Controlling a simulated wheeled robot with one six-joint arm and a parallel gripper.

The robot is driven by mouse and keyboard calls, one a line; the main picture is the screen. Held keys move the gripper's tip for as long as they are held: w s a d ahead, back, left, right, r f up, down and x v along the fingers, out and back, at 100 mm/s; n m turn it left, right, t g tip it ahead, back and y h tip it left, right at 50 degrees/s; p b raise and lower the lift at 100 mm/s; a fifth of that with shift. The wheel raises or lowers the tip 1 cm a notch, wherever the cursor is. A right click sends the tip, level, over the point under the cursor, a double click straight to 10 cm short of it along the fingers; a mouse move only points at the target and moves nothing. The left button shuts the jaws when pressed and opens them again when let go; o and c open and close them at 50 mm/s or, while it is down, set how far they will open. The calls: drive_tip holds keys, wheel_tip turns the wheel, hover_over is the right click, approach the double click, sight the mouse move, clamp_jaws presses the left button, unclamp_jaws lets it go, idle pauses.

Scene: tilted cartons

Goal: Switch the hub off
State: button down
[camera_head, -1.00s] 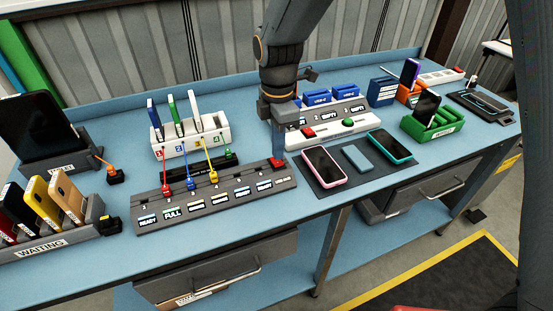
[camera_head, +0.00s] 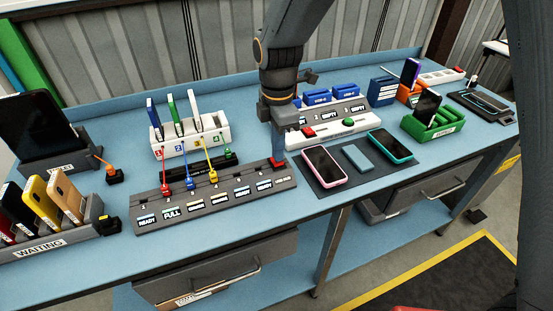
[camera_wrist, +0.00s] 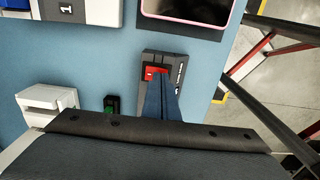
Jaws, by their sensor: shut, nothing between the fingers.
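The hub (camera_head: 215,198) is a long grey strip with a row of small labelled displays along its front. Red, blue and yellow plugs stand in it. A red switch sits at its right end; in the wrist view the red switch (camera_wrist: 154,73) shows beside the fingertips. My gripper (camera_head: 277,158) is shut and empty, pointing down over that right end. In the wrist view my gripper (camera_wrist: 158,80) has its blue-grey fingers together, their tips at the red switch. They appear to touch it, and they hide part of it.
A white phone rack (camera_head: 190,140) stands behind the hub. A dark mat (camera_head: 335,180) with a pink-edged phone (camera_head: 324,167) lies just right of it. A white station with red and green buttons (camera_head: 330,131) is behind the gripper. The waiting rack (camera_head: 50,240) stands at left.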

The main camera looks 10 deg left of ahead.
drive_tip(key=shift+f, duration=0.55)
drive_tip(key=shift+r, duration=0.1)
wheel_tip(320, 180, up, 7)
drive_tip(key=p, duration=0.4)
drive_tip(key=shift+p, duration=0.35)
idle(0.4)
drive_tip(key=shift+d, duration=0.1)
